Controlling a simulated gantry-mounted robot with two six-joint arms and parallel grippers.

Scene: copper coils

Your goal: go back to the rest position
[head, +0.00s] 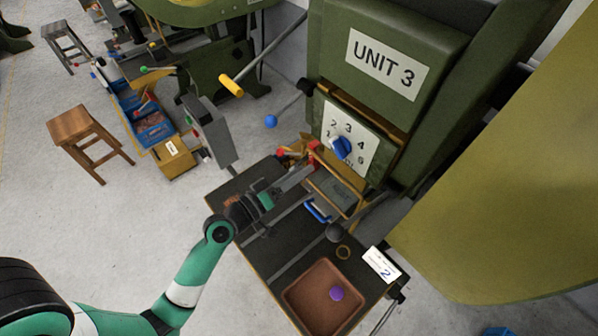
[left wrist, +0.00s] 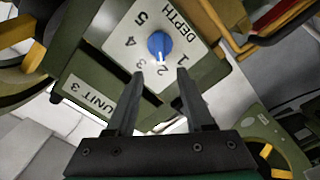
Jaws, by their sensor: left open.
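My left gripper (head: 306,172) reaches in over the dark bench in front of the machine marked UNIT 3 (head: 388,66). Its two fingers are apart with nothing between them, as the left wrist view (left wrist: 158,82) shows. Beyond the fingertips is a blue knob (left wrist: 160,46) on a white DEPTH plate (left wrist: 118,42). The knob's white mark points toward the 2. The knob (head: 340,147) also shows in the head view, and the gripper appears clear of it. My right gripper is not in view.
Levers with a yellow handle (head: 231,86) and a blue ball (head: 271,121) stick out nearby. Open floor lies left, around a wooden stool (head: 84,124).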

